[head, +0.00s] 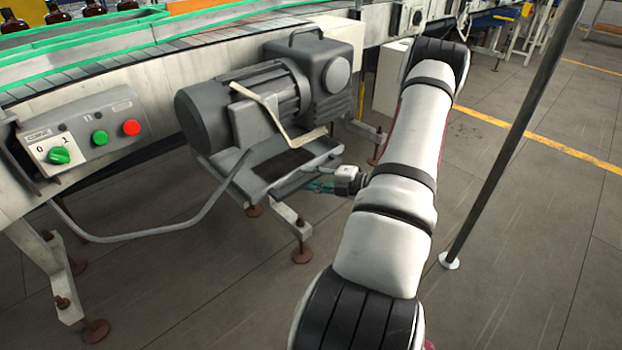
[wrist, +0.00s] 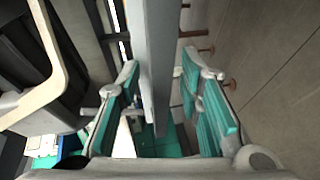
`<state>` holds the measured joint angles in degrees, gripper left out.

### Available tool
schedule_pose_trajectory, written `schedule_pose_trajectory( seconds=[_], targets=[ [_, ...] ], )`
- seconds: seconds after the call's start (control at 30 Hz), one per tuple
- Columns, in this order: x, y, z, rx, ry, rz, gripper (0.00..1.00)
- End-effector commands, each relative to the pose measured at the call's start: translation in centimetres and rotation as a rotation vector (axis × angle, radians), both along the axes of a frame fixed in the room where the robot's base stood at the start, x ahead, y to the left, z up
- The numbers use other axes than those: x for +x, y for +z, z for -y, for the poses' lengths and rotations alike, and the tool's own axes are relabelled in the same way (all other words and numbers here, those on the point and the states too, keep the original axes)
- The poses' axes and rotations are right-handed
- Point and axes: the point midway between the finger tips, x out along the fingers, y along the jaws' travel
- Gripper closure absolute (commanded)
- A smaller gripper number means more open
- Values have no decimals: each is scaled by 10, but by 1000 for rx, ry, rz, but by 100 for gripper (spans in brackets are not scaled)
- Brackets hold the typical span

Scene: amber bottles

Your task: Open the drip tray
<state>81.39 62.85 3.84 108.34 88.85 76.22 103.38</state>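A grey tray (head: 312,166), which looks like the drip tray, sits low under the dark motor unit. My gripper (head: 320,186) is at its front right edge in the head view. In the wrist view my gripper (wrist: 160,88) is open, with a teal-padded finger on each side of a grey bar-like edge (wrist: 155,50), probably the tray's edge. A gap shows at the right finger; I cannot tell whether the left one touches. The head view shows the fingertips only small, and the tray's inside is mostly hidden.
The motor unit (head: 270,95) with a cream bent bar (head: 268,112) hangs beside the conveyor (head: 150,62). A control box (head: 85,135) is at left. Metal legs (head: 292,228) stand below the tray. A dark pole (head: 510,140) stands right of my arm; floor there is open.

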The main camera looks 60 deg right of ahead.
Motion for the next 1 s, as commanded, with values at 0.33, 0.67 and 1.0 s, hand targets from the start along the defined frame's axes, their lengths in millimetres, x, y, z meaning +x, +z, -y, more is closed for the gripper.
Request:
schedule_pose_trajectory(
  seconds=[0.33,0.67,1.0],
  targets=[
    [0,0,0,0,1,0,100],
    [-19,1,-5,3,0,-1,100],
    [-107,2,-25,7,-5,-2,100]
  ],
)
